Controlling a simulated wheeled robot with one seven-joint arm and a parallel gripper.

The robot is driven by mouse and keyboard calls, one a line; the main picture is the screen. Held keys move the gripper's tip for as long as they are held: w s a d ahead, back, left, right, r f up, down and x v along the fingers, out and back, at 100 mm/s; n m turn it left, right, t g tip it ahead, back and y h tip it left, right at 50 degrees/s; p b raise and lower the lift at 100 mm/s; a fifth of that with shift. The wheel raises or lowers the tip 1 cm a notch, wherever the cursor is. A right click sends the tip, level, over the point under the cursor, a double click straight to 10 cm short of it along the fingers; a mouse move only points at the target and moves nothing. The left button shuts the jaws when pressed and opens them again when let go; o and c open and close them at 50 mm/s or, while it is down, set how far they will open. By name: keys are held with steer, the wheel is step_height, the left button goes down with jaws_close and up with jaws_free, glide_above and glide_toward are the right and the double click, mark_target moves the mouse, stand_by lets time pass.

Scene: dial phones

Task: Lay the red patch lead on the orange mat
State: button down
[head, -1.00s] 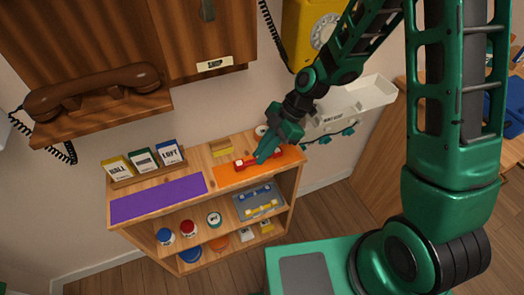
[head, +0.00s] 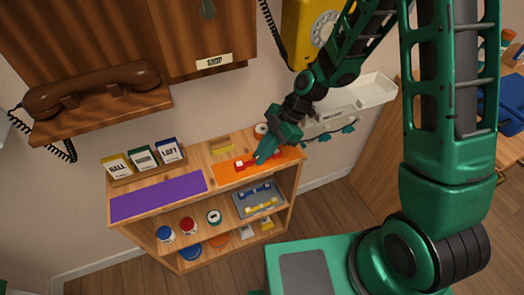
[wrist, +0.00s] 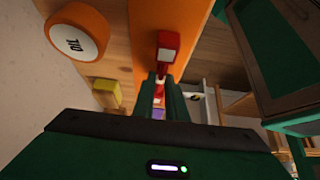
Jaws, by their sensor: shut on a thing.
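The red patch lead (head: 246,162) is at the orange mat (head: 230,178) on the shelf top, at or just above its surface; I cannot tell if it touches. It has pale marks at its ends. My gripper (head: 262,158) reaches down from the right and is shut on the middle of the lead. In the wrist view, one red end of the lead (wrist: 167,45) sticks out beyond my fingers (wrist: 166,92), over the orange mat (wrist: 145,20). My fingers hide the lead's middle.
A purple mat (head: 158,196) lies left on the shelf top, near a rack of labelled cards (head: 143,158). A yellow block (head: 220,145) and a round orange-rimmed reel (wrist: 77,33) are behind the mat. A grey tray with blue and yellow leads (head: 243,209) sits below.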

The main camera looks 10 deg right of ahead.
steer(key=shift+f, duration=0.1)
steer(key=c, duration=1.7)
jaws_free()
steer(key=shift+r, duration=0.55)
step_height(320, 180, up, 3)
steer(key=shift+w+f, duration=0.1)
steer(key=s+a+r, duration=0.4)
steer(key=s+a, duration=0.1)
steer(key=s+a+r, duration=0.3)
steer(key=shift+s, duration=0.25)
